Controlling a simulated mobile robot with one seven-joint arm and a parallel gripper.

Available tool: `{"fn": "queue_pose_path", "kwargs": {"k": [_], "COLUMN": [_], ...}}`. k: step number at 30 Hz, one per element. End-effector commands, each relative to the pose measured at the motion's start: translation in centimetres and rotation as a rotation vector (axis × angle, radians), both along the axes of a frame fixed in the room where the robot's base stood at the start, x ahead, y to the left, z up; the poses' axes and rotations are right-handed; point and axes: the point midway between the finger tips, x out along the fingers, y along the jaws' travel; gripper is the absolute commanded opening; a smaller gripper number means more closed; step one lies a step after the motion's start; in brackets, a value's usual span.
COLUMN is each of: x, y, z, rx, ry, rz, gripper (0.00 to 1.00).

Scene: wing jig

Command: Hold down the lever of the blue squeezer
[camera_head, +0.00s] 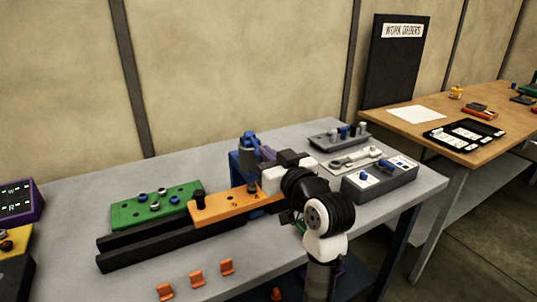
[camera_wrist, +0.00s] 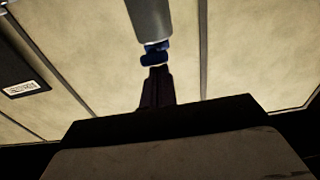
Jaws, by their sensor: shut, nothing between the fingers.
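The blue squeezer (camera_head: 238,162) stands on the grey table behind the orange plate. Its blue upright body carries a grey cylinder with a blue top. Which part is the lever is hard to tell at this size. My gripper (camera_head: 266,153) is close to the right side of the squeezer's upper part. In the wrist view the dark fingers (camera_wrist: 156,74) are together with nothing between them. Just beyond their tips are a small blue part (camera_wrist: 153,54) and a grey cylinder (camera_wrist: 149,18). Whether the fingertips touch the blue part cannot be told. My arm hides part of the squeezer's right side.
Orange clips (camera_head: 196,279) lie near the front edge. Grey fixtures (camera_head: 378,181) stand right of my arm. A wooden table (camera_head: 408,126) is further right.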

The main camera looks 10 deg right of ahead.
Motion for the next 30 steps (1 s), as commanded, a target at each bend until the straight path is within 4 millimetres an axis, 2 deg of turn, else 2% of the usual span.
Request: {"fn": "queue_pose_path", "kwargs": {"k": [1,22,26,30], "x": [0.1,0.2,0.3,0.8], "y": [0.0,0.0,0.1,0.4], "z": [-0.5,-0.5,0.0,1.5], "rx": [0.001,0.002,0.001,0.001], "ry": [0.014,0.015,0.015,0.011], "rz": [0.002,0.002,0.002,0.003], "gripper": [0.00,0.00,0.00,0.00]}}
